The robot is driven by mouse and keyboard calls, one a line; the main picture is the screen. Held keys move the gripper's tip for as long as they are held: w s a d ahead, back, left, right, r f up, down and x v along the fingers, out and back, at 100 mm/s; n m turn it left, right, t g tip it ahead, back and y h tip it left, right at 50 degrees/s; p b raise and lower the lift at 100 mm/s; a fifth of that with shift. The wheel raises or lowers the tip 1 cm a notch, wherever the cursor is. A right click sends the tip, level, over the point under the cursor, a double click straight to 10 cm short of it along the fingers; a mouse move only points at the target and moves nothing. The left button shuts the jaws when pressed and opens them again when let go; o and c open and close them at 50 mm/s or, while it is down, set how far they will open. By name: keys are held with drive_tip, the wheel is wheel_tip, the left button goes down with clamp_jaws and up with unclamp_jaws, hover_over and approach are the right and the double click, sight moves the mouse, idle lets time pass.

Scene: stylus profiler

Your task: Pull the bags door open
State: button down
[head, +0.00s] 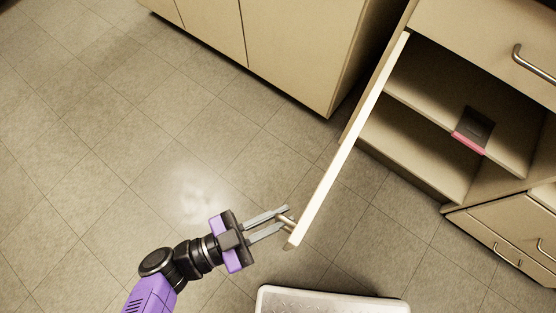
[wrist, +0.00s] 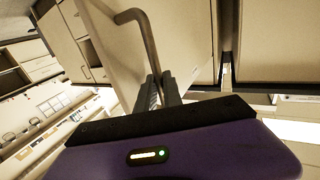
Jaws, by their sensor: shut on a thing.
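The cabinet door (head: 345,150) stands swung out from the cabinet, seen nearly edge-on in the head view. Its outer face (wrist: 185,35) fills the top middle of the wrist view. My gripper (head: 284,219) is at the door's free end, shut on the door handle (head: 287,221). The bent metal handle (wrist: 146,38) runs down between my fingers in the wrist view. Behind the door the cabinet shows an inner shelf (head: 410,95) with a dark item with a pink edge (head: 475,130) on it. I cannot read any label on the door.
A drawer with a metal handle (head: 530,62) is above the opening. More cabinets (head: 270,45) stand at the top, and lower drawers (head: 510,235) at the right. A pale platform (head: 330,302) lies at the bottom edge. The tiled floor on the left is clear.

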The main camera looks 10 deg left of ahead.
drive_tip(key=shift+w+f, duration=0.1)
drive_tip(key=c, duration=1.5)
unclamp_jaws()
drive_tip(key=shift+a, duration=0.1)
drive_tip(key=v, duration=0.7)
drive_tip(key=shift+s+a, duration=0.25)
